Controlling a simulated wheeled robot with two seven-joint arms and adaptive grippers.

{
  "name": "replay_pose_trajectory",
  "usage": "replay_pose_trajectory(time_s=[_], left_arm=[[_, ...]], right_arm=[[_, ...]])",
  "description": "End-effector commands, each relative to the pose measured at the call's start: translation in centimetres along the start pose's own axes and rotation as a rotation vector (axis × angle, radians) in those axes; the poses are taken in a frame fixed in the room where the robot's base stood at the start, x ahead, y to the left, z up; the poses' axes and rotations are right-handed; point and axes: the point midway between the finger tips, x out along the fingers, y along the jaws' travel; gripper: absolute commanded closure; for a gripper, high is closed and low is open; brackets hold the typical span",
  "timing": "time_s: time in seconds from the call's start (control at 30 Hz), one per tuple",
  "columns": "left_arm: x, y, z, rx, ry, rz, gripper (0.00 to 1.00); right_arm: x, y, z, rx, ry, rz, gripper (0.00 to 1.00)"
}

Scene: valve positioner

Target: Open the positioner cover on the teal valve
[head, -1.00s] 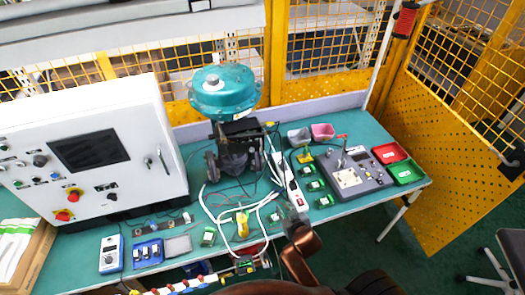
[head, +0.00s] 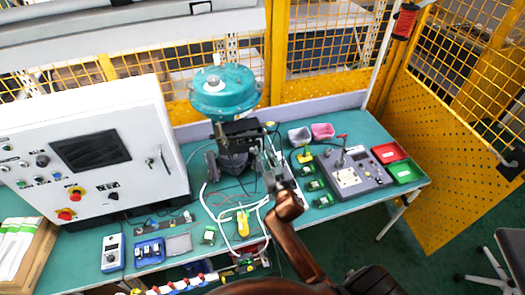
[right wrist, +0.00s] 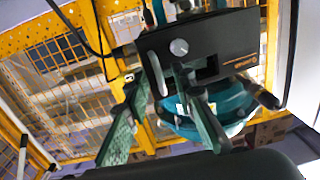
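The teal valve (head: 224,92) stands on the bench, its round teal actuator above a dark body. The black positioner (head: 243,131) is mounted below the actuator. In the right wrist view the positioner (right wrist: 220,42) is a black box with a grey round knob (right wrist: 179,47) and orange lettering; its cover looks closed. My right gripper (head: 268,157) is just right of and below the positioner. In the right wrist view its two fingers (right wrist: 170,76) are apart with nothing between them, in front of the knob side; contact cannot be told. My left gripper is out of view.
A white control cabinet (head: 92,150) stands left of the valve. Right of my arm are a grey joystick box (head: 352,178), red (head: 389,152) and green (head: 405,172) bins. Cables and small devices cover the bench (head: 185,255) front. A yellow mesh fence (head: 330,50) stands behind.

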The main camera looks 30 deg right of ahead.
Motion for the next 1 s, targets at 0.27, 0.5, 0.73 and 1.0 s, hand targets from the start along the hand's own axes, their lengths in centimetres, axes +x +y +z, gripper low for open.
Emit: replay_pose_trajectory(time_s=[0.27, 0.5, 0.73, 1.0], left_arm=[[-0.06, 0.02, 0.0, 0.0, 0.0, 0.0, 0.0], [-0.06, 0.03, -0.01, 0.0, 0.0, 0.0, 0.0], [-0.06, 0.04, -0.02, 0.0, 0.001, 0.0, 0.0], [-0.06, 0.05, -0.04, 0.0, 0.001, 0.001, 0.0]], right_arm=[[0.71, 0.02, 0.03, 0.0, -0.001, 0.0, 0.77], [0.69, 0.01, 0.05, 0.0, -0.001, 0.0, 0.86], [0.68, 0.0, 0.06, 0.0, -0.001, 0.0, 1.0], [0.68, -0.01, 0.07, 0.0, -0.001, 0.0, 1.0]])
